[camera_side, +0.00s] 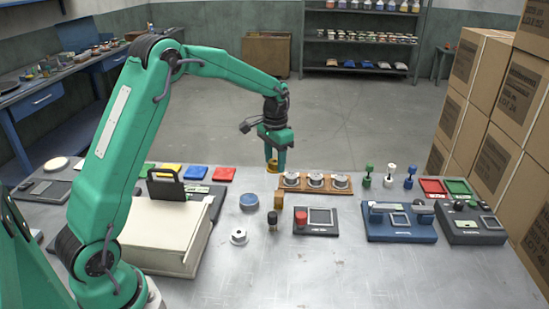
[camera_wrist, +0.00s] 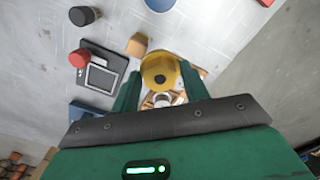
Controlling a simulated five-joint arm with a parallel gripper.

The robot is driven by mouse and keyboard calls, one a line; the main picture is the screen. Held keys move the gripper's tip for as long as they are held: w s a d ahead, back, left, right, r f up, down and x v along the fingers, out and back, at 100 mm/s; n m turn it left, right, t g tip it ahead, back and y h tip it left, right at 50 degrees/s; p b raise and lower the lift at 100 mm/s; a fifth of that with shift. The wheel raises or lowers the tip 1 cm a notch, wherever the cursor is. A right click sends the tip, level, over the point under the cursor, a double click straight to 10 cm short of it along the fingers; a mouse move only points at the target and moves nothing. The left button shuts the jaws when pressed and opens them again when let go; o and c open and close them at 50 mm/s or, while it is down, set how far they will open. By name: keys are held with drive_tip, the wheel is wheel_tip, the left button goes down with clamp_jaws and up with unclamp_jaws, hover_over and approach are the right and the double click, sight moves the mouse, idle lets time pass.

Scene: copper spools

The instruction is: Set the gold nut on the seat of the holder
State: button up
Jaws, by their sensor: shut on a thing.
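In the side view my gripper (camera_side: 273,158) points down above the far part of the metal table. It is shut on the gold nut (camera_side: 272,167), which shows just below the fingers. In the wrist view the gold nut (camera_wrist: 160,70), round with a dark hole, sits between the two green fingers of my gripper (camera_wrist: 159,80). A wooden rack (camera_side: 316,191) with three silver round pieces stands just right of my gripper; part of it shows behind the nut in the wrist view. I cannot tell for certain which thing is the holder.
A small wooden block (camera_side: 279,199) and a device with a red knob (camera_side: 316,221) stand nearby. A blue disc (camera_side: 249,201), a silver flanged piece (camera_side: 238,236) and a dark cylinder (camera_side: 272,221) stand in front. Blue fixtures (camera_side: 400,233) are right. The front right table is clear.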

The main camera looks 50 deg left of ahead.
drive_tip(key=s+d+r, duration=0.1)
drive_tip(key=s+d, duration=0.1)
drive_tip(key=d, duration=1.1)
drive_tip(key=s+d+r, duration=0.1)
drive_tip(key=s+d, duration=0.1)
drive_tip(key=d, duration=1)
hover_over(320, 217)
drive_tip(key=shift+n, duration=0.4)
wheel_tip(320, 217, down, 7)
drive_tip(key=shift+f, duration=0.1)
drive_tip(key=shift+f, duration=2)
drive_tip(key=shift+f, duration=0.3)
